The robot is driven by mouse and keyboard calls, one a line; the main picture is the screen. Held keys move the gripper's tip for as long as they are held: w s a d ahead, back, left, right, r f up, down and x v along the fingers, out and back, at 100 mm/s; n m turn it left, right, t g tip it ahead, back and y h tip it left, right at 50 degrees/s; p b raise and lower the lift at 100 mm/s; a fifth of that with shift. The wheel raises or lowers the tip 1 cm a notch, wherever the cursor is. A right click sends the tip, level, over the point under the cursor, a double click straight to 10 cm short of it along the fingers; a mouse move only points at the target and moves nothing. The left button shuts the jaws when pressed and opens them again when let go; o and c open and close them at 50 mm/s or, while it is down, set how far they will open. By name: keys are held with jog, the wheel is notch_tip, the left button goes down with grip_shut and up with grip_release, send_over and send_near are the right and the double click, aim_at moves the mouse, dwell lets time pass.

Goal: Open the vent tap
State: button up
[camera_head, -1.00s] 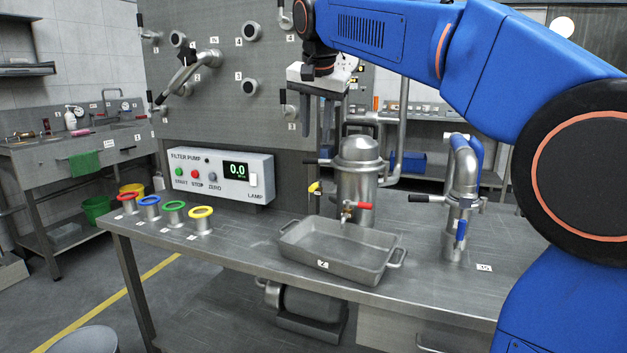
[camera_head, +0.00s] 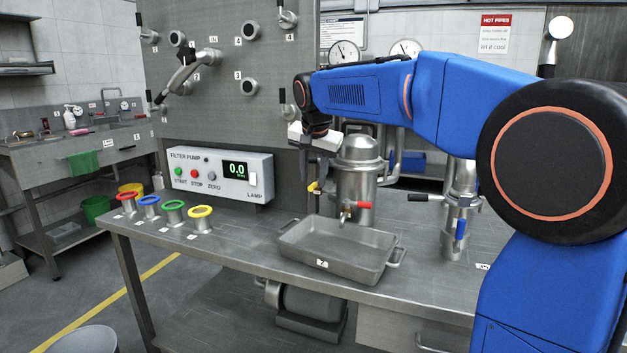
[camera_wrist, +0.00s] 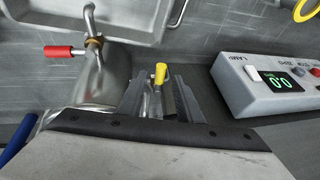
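A steel filter vessel (camera_head: 357,188) with a domed lid stands on the bench behind the tray. A small tap with a yellow handle (camera_head: 314,187) is at its left side; I take it for the vent tap. A tap with a red handle (camera_head: 357,204) is at its front. My gripper (camera_head: 316,178) points down just above the yellow handle. In the wrist view the yellow handle (camera_wrist: 160,73) shows between and just beyond the fingertips of my open gripper (camera_wrist: 160,82). Whether a finger touches it cannot be told. The red handle (camera_wrist: 63,51) lies to the left there.
A steel tray (camera_head: 335,258) stands in front of the vessel. The filter pump box (camera_head: 219,174) reads 0.0 and stands left of my gripper. Several coloured rings on stands, one yellow (camera_head: 200,212), are at the bench's left.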

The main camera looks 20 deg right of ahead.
jog(key=shift+x, duration=0.85)
grip_shut()
